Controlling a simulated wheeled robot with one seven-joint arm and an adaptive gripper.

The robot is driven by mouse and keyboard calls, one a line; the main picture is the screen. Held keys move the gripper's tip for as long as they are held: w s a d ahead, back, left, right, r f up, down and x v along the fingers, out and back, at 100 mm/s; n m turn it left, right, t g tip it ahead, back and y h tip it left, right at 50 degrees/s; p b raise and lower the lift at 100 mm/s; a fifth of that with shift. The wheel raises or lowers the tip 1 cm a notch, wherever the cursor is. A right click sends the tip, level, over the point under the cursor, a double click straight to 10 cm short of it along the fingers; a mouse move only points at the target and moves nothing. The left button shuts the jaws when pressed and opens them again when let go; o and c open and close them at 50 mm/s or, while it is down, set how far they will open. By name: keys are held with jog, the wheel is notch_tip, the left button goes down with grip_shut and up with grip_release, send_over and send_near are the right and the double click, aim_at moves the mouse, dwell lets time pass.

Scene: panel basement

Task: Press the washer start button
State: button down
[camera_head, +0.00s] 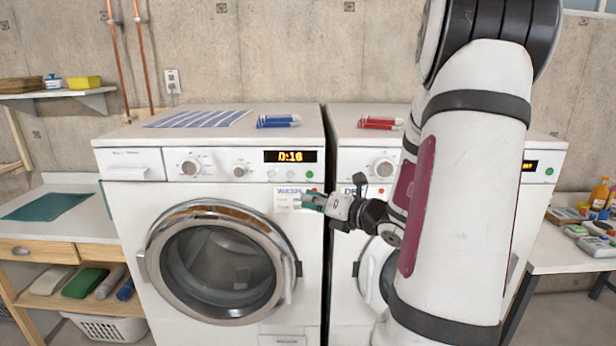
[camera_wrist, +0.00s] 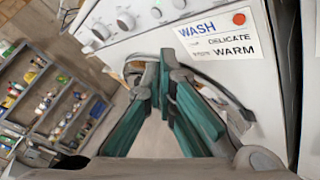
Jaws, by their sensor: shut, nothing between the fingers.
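The white washer (camera_head: 140,220) stands left of centre, with a round chrome-rimmed door that looks closed. Its panel has two knobs, a lit display (camera_head: 290,156) that seems to read 0:16, and a small green button (camera_head: 309,173). Below is a WASH label (camera_head: 287,200), also in the wrist view (camera_wrist: 222,40), with a red dot at its upper right. My gripper (camera_head: 308,202) is shut and empty, in front of the washer by the label's right side. In the wrist view its teal fingers (camera_wrist: 165,62) meet below and left of the label. Contact with the washer cannot be told.
A similar white machine (camera_head: 345,165) stands right of the washer, partly hidden by my arm. A counter (camera_head: 85,190) stands left, and a table with bottles (camera_head: 600,190) right.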

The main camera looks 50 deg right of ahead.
aim_at(310, 175)
jog(key=shift+w+d+b, duration=0.35)
jog(key=shift+w+d, duration=1.1)
jog(key=shift+d, duration=0.25)
jog(key=shift+w+d+b, duration=0.3)
jog(key=shift+w+d, duration=1.1)
jog(key=shift+d, duration=0.25)
jog(key=shift+w+d, duration=0.3)
